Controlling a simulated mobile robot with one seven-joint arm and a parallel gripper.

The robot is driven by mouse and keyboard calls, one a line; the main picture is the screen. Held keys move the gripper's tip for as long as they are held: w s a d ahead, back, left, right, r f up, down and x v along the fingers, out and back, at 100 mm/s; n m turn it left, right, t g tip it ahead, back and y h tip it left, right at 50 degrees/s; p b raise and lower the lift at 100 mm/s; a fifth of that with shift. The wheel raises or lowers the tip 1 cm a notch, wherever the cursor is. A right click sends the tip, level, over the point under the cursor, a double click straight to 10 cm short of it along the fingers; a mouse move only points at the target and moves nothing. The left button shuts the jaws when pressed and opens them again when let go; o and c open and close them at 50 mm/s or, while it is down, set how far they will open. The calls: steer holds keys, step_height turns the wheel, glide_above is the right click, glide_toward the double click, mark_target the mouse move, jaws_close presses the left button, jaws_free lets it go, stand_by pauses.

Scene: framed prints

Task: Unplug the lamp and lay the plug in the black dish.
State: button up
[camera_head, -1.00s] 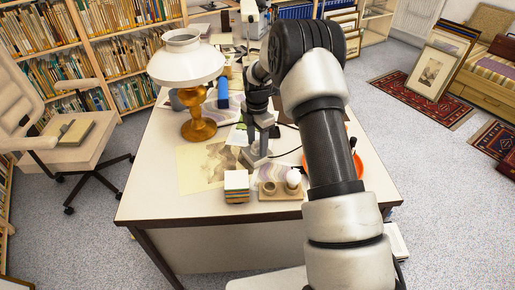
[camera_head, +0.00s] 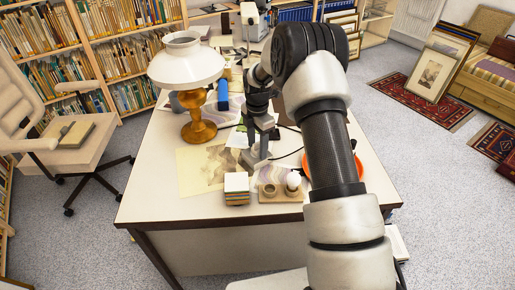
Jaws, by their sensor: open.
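The lamp (camera_head: 188,72) stands upright on the left of the desk, with a white shade and an amber base (camera_head: 199,125). My gripper (camera_head: 254,161) points down over the middle of the desk, right of the lamp and apart from it. It is small and partly blurred against the papers; I see nothing held in it. A black cord (camera_head: 290,155) curves over the desk just right of the gripper. I cannot make out the plug. I cannot identify the black dish; my arm covers part of the desk's right side.
A stack of coasters (camera_head: 236,187) and a small wooden tray (camera_head: 281,196) with a cup and a white round item are near the front edge. An orange-red round item (camera_head: 358,165) is partly behind my arm. A blue object (camera_head: 223,95) stands beside the lamp. The desk's front left is bare.

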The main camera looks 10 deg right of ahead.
mark_target(257, 143)
jaws_close()
steer(key=shift+r, duration=0.1)
steer(key=shift+r+p, duration=1.95)
steer(key=shift+r, duration=0.95)
